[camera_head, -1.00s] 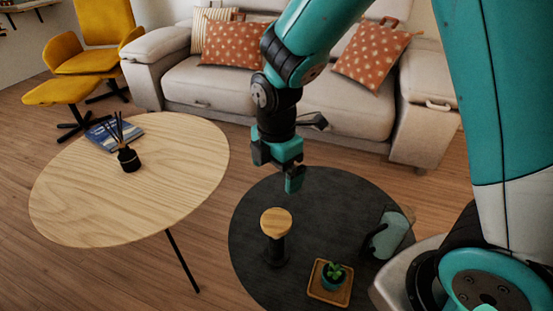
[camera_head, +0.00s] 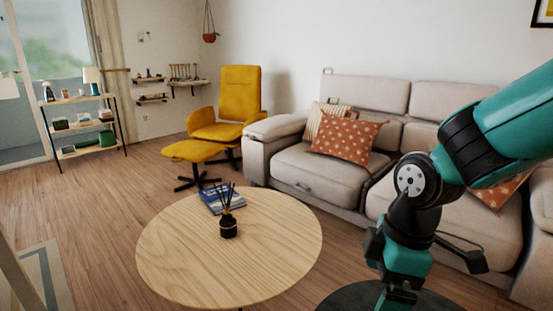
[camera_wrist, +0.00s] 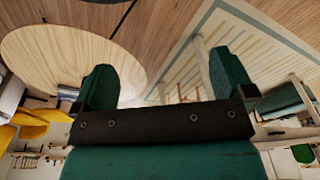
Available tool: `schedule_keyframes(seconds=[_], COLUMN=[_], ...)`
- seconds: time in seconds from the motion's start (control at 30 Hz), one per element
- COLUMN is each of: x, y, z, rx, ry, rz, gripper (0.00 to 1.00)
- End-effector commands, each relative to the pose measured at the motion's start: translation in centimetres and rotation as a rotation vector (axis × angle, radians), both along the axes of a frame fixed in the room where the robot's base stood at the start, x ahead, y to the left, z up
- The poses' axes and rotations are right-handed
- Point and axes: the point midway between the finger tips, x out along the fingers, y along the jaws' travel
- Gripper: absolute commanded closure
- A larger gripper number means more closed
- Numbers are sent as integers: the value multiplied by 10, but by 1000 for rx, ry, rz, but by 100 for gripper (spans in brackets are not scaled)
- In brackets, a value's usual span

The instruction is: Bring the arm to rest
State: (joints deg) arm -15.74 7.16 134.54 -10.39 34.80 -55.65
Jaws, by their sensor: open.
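My teal and black arm comes in from the right of the head view and bends down at a black joint. My gripper (camera_head: 397,297) hangs at its end, above the edge of the dark round table (camera_head: 345,296) at the bottom of the picture. Its fingertips are near or past the lower edge there. In the wrist view, the two green fingers of my gripper (camera_wrist: 163,84) stand wide apart with nothing between them.
A round wooden table (camera_head: 180,262) stands left of my gripper, with a blue book (camera_head: 215,200) and black reed diffuser (camera_head: 228,228) on it. A beige sofa (camera_head: 318,180) stands behind. A yellow armchair (camera_head: 240,95) and shelf rack (camera_head: 85,125) are farther back. Open floor lies left.

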Motion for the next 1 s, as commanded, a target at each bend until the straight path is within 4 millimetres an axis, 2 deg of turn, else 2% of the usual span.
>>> schedule_keyframes(seconds=[0.03,0.2,0.43,0.47,0.5,0.67,1.0], x=[-14,-61,-117,-121,-118,-118,-117], y=[4,15,23,23,23,23,23], z=[14,46,71,79,96,136,236], rx=[33,125,204,206,203,201,201], ry=[7,82,191,202,202,202,201], rz=[-90,-388,-694,-719,-714,-712,-711], gripper=[0,0,0,0,0,0,0])
